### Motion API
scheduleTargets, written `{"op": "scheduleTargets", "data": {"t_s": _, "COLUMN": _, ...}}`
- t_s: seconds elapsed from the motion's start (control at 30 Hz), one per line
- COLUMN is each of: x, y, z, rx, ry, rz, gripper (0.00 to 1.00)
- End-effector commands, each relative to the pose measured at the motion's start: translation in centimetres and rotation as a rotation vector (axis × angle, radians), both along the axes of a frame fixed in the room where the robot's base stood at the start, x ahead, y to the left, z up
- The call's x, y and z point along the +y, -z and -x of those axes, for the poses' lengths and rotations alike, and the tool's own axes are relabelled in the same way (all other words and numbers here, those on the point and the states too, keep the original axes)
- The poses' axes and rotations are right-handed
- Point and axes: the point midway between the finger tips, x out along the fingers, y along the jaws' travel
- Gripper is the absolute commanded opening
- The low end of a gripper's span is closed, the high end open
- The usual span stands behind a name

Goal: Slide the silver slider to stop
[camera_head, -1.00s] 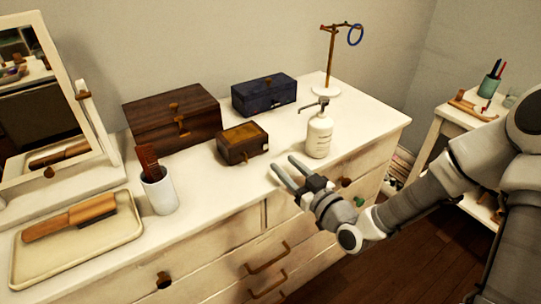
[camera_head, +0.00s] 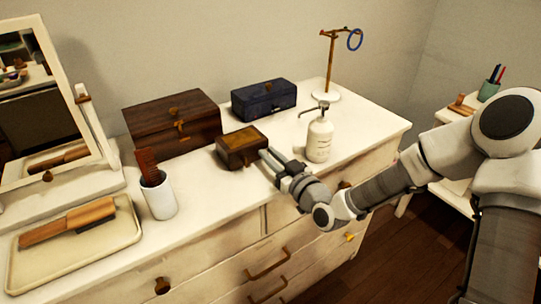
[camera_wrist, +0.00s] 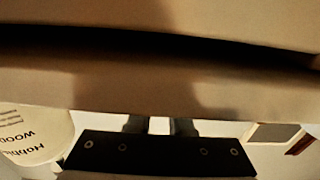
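A small brown box with a golden-brown top (camera_head: 242,145) sits on the white dresser. I cannot make out a silver slider in either view. My gripper (camera_head: 265,156) is low over the dresser, with its fingertips at the right front side of this box. In the wrist view two dark fingers (camera_wrist: 160,126) show with a narrow gap between them. A large, close tan-brown surface (camera_wrist: 130,90) hides their tips, and I cannot tell whether they touch it. Nothing is seen held.
A white pump bottle (camera_head: 320,139) stands just right of my gripper. A large wooden box (camera_head: 171,121) and a dark blue box (camera_head: 264,99) are behind. A ring stand (camera_head: 331,65) is at the back.

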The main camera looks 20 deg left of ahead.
Motion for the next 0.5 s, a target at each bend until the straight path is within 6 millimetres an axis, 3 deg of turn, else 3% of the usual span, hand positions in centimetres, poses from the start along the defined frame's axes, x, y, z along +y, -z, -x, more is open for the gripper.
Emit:
{"op": "scheduleTargets", "data": {"t_s": 0.1, "x": -0.02, "y": 0.01, "z": 0.01, "rx": 0.0, "ry": 0.0, "rz": 0.0, "gripper": 0.0}}
{"op": "scheduleTargets", "data": {"t_s": 0.5, "x": -0.03, "y": 0.02, "z": 0.01, "rx": 0.0, "ry": 0.0, "rz": 0.0, "gripper": 0.0}}
